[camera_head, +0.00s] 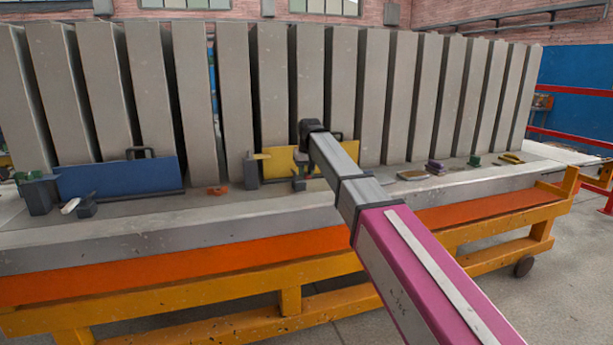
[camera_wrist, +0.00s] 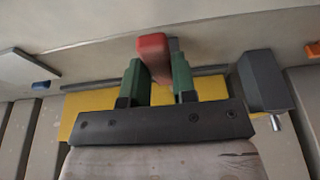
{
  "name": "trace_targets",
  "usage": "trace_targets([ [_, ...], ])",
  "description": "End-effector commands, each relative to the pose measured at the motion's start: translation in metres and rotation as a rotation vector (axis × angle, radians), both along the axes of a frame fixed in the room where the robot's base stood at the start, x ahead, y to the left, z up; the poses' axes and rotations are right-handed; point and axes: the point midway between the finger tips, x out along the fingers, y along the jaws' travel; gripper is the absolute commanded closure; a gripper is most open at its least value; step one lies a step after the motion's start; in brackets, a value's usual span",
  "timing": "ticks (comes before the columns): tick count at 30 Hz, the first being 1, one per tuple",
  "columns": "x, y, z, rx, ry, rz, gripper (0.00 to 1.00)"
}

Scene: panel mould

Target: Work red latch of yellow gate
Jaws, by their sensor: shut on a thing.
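The yellow gate (camera_head: 279,163) stands low against the grey upright panels, partly hidden behind my arm. It also shows as a yellow strip in the wrist view (camera_wrist: 75,108). The red latch (camera_wrist: 153,52) sits between the two green fingers of my gripper (camera_wrist: 160,80) in the wrist view. My gripper is shut on it, and the latch sticks out past the fingertips. In the head view my gripper (camera_head: 301,178) is small and dark in front of the gate, and the latch cannot be made out there.
A dark grey block (camera_wrist: 262,80) stands close to the right of the fingers. A blue gate (camera_head: 118,178) stands at left. Several small items, among them an orange piece (camera_head: 217,190) and a purple block (camera_head: 434,166), lie on the grey ledge (camera_head: 150,222). An orange-yellow frame (camera_head: 291,300) runs below.

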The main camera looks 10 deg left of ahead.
Motion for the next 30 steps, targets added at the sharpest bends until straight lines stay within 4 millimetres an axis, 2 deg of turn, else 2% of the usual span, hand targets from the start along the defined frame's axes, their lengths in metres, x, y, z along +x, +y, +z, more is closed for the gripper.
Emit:
trace_targets([
  [1, 0.008, 0.005, 0.006, -0.022, 0.037, 0.000, 1.00],
  [9, 0.018, 0.011, 0.023, -0.125, 0.202, 0.000, 1.00],
  [23, 0.017, 0.011, 0.026, -0.150, 0.245, 0.000, 1.00],
  [24, 0.017, 0.011, 0.026, -0.150, 0.245, 0.000, 0.62],
  [25, 0.017, 0.011, 0.026, -0.150, 0.245, 0.000, 0.52],
  [26, 0.017, 0.011, 0.026, -0.150, 0.245, 0.000, 0.49],
  [30, 0.017, 0.011, 0.026, -0.150, 0.244, 0.000, 0.49],
])
